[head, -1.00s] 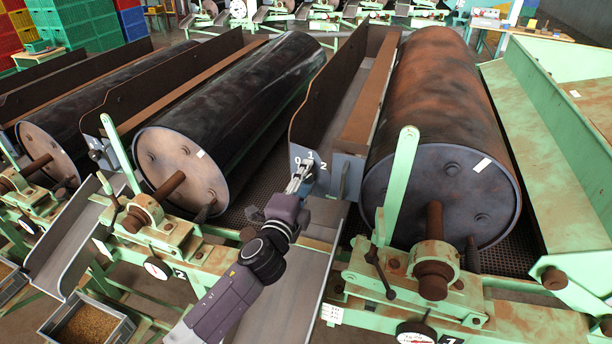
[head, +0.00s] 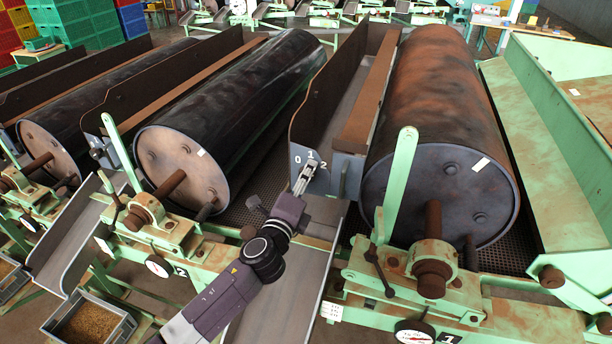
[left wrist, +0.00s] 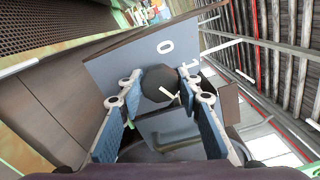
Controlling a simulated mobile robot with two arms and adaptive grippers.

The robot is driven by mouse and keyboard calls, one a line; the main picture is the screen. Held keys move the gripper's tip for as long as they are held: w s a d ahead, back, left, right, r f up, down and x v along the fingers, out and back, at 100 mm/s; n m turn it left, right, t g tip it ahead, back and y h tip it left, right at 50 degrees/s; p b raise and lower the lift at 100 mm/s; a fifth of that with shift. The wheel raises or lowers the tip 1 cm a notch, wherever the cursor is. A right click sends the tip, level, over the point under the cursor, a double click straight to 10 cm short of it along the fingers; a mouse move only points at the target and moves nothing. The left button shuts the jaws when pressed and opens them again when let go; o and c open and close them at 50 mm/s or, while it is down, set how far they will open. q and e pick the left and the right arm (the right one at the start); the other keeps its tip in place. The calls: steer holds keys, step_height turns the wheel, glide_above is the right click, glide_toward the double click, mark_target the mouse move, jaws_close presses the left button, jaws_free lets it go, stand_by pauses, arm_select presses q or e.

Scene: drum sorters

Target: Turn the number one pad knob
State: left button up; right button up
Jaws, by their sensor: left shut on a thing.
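The knob (left wrist: 160,84) is a dark, many-sided piece on a grey panel (left wrist: 118,68) marked 0 and 1 in the left wrist view. A pale mark shows near its edge. In the head view the panel (head: 297,152) carries 0, 1 and 2, at the front end of a trough left of the rusty drum. My left gripper (head: 305,178) is at this panel, just below the numbers. Its blue-padded fingers (left wrist: 164,92) are shut on the knob from both sides. In the head view the gripper hides the knob. My right gripper is not in view.
The rusty drum (head: 440,130) with a green frame and a "1" tag (head: 450,338) stands to the right. A dark drum (head: 240,110) is to the left. A green lever (head: 402,180) stands upright right of my arm. A metal chute (head: 285,285) lies below my arm.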

arm_select(q)
steer(key=shift+s+f, duration=0.1)
steer(key=shift+f, duration=0.05)
steer(key=o, duration=1)
steer(key=shift+o, duration=0.8)
steer(key=v, duration=1.2)
